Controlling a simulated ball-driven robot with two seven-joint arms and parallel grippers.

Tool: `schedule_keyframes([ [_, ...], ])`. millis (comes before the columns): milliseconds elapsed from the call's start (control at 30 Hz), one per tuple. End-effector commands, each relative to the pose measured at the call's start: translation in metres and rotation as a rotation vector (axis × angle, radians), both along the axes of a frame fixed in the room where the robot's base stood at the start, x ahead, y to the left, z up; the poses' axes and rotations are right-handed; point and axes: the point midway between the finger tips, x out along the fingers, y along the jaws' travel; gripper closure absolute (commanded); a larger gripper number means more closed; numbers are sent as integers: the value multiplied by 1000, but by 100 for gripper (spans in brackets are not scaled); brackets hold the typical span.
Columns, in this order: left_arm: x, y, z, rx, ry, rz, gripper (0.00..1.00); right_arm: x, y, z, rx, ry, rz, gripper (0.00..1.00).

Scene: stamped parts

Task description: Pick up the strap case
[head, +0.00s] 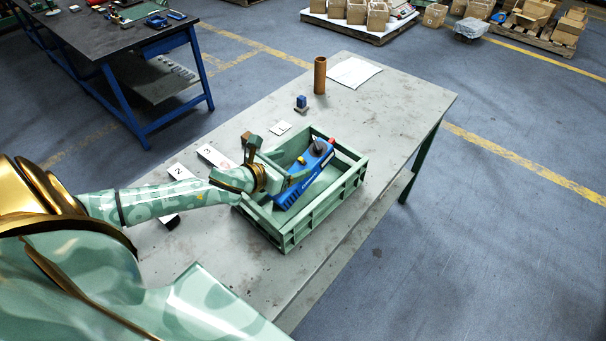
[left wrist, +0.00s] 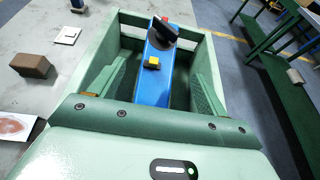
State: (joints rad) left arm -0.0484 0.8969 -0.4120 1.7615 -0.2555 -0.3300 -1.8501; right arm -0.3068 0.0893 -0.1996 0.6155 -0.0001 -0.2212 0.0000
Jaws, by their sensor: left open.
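The strap case, which I take to be the long blue case (head: 310,171) with pale lettering, lies inside a green crate (head: 290,235). It has a dark part and a red part at its far end. In the left wrist view the blue case (left wrist: 152,88) shows a yellow piece on top and runs between my fingers. My left gripper (head: 284,174) is open over the crate, with its fingers (left wrist: 153,84) on either side of the case. I cannot tell whether they touch it. The case's near end is hidden behind the gripper in the wrist view. My right gripper is not in view.
The crate walls stand close around the gripper. A brown block (left wrist: 32,65) and white card (left wrist: 67,35) lie beside the crate. A blue stamp-like item (head: 301,103), brown cylinder (head: 320,75) and paper (head: 353,72) are farther back. The grey table (head: 405,110) is clear at right.

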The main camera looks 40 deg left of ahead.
Motion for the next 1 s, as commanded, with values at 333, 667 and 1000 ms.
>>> schedule_keyframes([
  [333, 33, -4, -20, -2, -1, 1, 24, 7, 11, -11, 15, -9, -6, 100],
  [667, 62, -8, -34, 1, 1, -1, 24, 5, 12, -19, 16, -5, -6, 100],
  [1000, 62, -7, -34, 1, 1, -1, 79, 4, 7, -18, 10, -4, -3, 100],
])
